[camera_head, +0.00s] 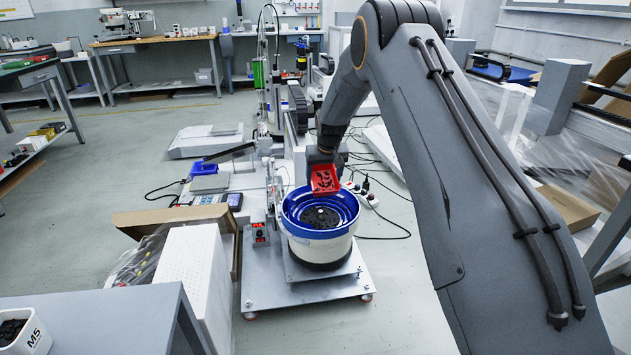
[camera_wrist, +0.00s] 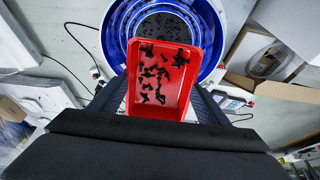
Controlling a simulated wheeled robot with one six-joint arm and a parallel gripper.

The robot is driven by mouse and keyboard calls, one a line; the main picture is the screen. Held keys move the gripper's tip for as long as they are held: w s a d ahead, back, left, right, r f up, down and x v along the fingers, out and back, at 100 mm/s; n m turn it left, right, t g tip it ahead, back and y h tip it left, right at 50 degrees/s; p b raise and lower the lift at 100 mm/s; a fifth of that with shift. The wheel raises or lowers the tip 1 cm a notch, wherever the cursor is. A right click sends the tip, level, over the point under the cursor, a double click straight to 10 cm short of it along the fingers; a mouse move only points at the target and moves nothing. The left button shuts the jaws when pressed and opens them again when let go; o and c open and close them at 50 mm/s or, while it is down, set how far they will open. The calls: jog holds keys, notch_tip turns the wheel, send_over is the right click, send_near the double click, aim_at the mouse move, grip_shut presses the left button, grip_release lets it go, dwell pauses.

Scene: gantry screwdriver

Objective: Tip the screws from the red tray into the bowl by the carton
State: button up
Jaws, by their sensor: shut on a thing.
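My gripper (camera_head: 322,160) is shut on the red tray (camera_head: 334,188); the wrist view shows a dark finger on each side of the tray (camera_wrist: 183,112). The tray is held above the back part of the blue-rimmed vibratory bowl (camera_head: 290,213), tilted with its inside facing the head camera. Dark screws (camera_wrist: 152,75) lie in the tray, mostly toward its far end over the bowl. The bowl (camera_wrist: 118,52) has stepped blue rings and many dark pieces in its middle. An open carton (camera_head: 133,218) stands left of the bowl.
The bowl stands on a grey metal base plate (camera_head: 262,292) with a small control box (camera_head: 260,233). A gantry machine stands behind it. A white bin marked M5 (camera_head: 35,338) sits on the near left table. Cables and a power strip lie on the floor to the right.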

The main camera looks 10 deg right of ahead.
aim_at(321, 174)
jog(key=w+f+t+b, duration=0.2)
jog(key=w+f+b, duration=0.2)
jog(key=w+b, duration=0.6)
jog(key=w, duration=0.3)
jog(key=shift+w, duration=0.4)
jog(key=shift+s+r+t+p, duration=0.1)
jog(key=shift+s+t+p, duration=0.7)
jog(key=shift+p, duration=0.95)
jog(key=shift+s+t+p, duration=0.4)
jog(key=shift+t+p, duration=0.2)
jog(key=shift+p, duration=0.15)
jog(key=shift+s+r+t+p, duration=0.3)
jog(key=shift+s+t, duration=0.35)
jog(key=shift+t, duration=0.55)
jog(key=shift+s+r+t+p, duration=0.2)
jog(key=shift+s+r+t, duration=0.35)
jog(key=shift+t, duration=0.65)
jog(key=shift+s+f+t+b, duration=0.25)
jog(key=shift+s+t+b, duration=0.2)
jog(key=shift+t+b, duration=0.3)
